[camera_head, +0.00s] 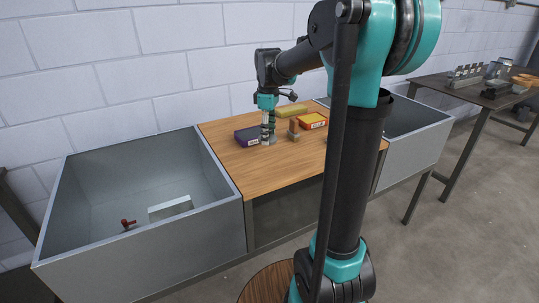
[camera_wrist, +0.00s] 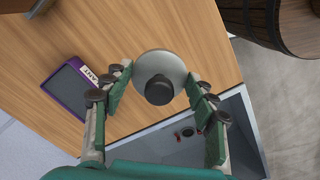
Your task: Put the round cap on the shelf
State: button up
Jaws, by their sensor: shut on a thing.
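The round cap (camera_wrist: 172,62) is a pale grey disc with a dark round knob in its middle, seen in the wrist view. My gripper (camera_wrist: 159,78) has its two green-padded fingers on either side of the cap's rim and is shut on it. In the head view my gripper (camera_head: 267,138) points down over the wooden tabletop (camera_head: 270,172), beside a purple box. The cap is too small there to make out. I cannot tell which surface is the shelf.
The purple box (camera_head: 246,136), an orange box (camera_head: 312,121), a yellow box (camera_head: 292,110) and a small wooden piece (camera_head: 293,128) stand close around. A deep grey bin (camera_head: 140,257) with a red fitting (camera_head: 128,224) lies left. Another table (camera_head: 455,88) stands far right.

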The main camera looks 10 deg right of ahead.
aim_at(269, 163)
notch_tip(269, 163, down, 10)
jog(key=shift+r, duration=0.25)
jog(key=shift+f, duration=0.1)
jog(key=o, duration=1.2)
notch_tip(269, 163, up, 12)
jog(key=shift+s+f, duration=0.1)
jog(key=s+d+f+m, duration=0.1)
jog(key=s+f+m, duration=0.1)
jog(key=s+f, duration=0.1)
jog(key=s+d+f+m+t, duration=0.1)
jog(key=s+f+m, duration=0.1)
jog(key=s+f, duration=0.2)
jog(key=s+f+m+t, duration=0.1)
jog(key=s+f+m, duration=0.2)
jog(key=s+f, duration=0.1)
jog(key=shift+s+d, duration=0.4)
jog(key=shift+s, duration=0.15)
jog(key=s+d+f+m+t, duration=0.1)
jog(key=s+f+m+t, duration=0.1)
jog(key=s+f+m, duration=0.3)
jog(key=s+f, duration=0.3)
jog(key=s, duration=0.2)
jog(key=shift+m, duration=0.3)
jog(key=shift+d+f, duration=0.1)
